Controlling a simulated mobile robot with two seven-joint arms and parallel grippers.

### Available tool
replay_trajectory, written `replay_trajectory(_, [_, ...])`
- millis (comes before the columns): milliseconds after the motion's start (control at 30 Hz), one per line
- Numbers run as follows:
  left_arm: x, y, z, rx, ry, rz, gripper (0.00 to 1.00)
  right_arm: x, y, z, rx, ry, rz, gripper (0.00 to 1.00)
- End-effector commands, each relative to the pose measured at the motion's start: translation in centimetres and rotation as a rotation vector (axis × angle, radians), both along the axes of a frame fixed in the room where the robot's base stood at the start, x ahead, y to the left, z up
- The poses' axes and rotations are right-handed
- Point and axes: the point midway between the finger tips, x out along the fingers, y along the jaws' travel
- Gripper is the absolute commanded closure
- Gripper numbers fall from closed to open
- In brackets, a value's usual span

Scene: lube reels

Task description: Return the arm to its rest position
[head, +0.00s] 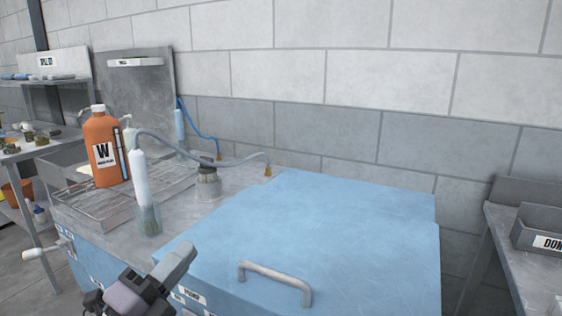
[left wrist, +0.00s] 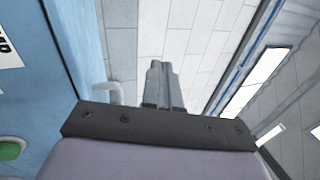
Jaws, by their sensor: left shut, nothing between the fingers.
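My left gripper (head: 178,262) is at the bottom of the head view, in front of the blue cabinet (head: 345,225) and left of its grey handle. Its fingers are together and nothing is between them. In the left wrist view the closed fingers (left wrist: 162,82) point toward the wall, with a blue panel on the left side. The right gripper is in neither view.
A grey bar handle (head: 275,280) stands out on the blue cabinet. To the left is a metal worktop with an orange bottle (head: 102,150), a white cylinder with a hose (head: 140,180) and a wire rack (head: 100,205). A grey bin (head: 540,225) stands on a right-hand table.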

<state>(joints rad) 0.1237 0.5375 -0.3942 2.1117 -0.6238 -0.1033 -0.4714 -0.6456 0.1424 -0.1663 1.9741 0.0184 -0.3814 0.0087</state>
Motion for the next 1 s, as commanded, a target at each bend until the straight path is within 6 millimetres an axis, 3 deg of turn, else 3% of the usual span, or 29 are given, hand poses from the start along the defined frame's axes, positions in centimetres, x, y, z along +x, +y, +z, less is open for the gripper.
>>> replay_trajectory(267, [-1.0,4.8,-7.2,-0.407,0.457,0.254,1.00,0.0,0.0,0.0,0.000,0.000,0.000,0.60])
replay_trajectory(433, [-3.9,7.1,-12.9,-0.627,0.748,0.419,1.00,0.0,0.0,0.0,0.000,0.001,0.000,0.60])
replay_trajectory(567, [-7.4,8.1,-17.3,-0.778,0.973,0.553,1.00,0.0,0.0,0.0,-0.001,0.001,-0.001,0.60])
replay_trajectory(700, [-12.1,8.6,-21.4,-0.916,1.208,0.703,1.00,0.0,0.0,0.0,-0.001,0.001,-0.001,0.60])
replay_trajectory(1000, [-21.4,8.1,-25.9,-1.088,1.579,0.957,1.00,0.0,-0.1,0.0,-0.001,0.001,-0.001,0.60])
